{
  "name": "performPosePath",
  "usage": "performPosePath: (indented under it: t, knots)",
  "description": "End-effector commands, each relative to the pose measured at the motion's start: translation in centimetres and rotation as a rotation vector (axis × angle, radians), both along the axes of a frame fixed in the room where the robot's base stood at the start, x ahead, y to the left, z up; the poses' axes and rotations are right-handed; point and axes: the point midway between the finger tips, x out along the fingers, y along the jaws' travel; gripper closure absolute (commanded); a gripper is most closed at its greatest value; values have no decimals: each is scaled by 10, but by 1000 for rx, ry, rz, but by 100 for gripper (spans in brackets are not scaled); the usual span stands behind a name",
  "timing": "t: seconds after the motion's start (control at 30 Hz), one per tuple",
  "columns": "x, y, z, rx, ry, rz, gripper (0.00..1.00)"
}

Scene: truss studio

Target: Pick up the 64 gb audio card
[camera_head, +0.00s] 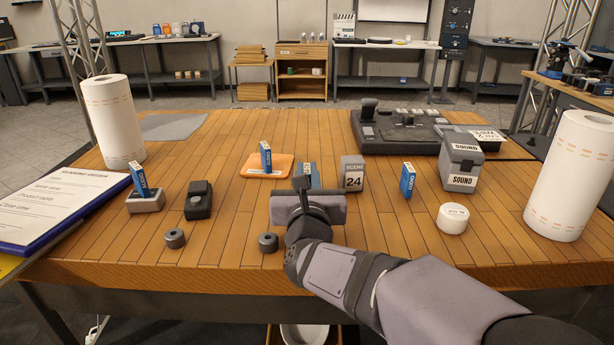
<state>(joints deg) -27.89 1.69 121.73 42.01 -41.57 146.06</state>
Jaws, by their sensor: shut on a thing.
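Several similar blue cards with pale top edges stand on or over the table; their capacity labels are too small to read. One blue card (315,174) shows just beyond my gripper (306,184), partly hidden by it. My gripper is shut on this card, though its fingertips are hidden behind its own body. Another blue card (138,179) stands tilted in a grey holder (146,203) at left. A blue card (266,157) stands on an orange tray (254,171). A further blue card (408,180) stands on the bare table at right.
A grey "SCENE 24" block (352,174) stands close right of my gripper. A grey "SOUND" box (462,163) and white round tub (453,218) are at right. A dark device (198,200) is at left. Paper rolls (113,122) (575,175) flank the table (235,235). The front middle has free room.

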Motion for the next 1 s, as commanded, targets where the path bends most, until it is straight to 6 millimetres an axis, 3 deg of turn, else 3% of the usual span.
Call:
performPosePath:
  t: [0.27,0.7,1.0]
  knots:
    - [0,0,38,3,-5,0,100]
    - [0,0,136,2,-3,1,100]
    - [0,0,169,0,-1,1,100]
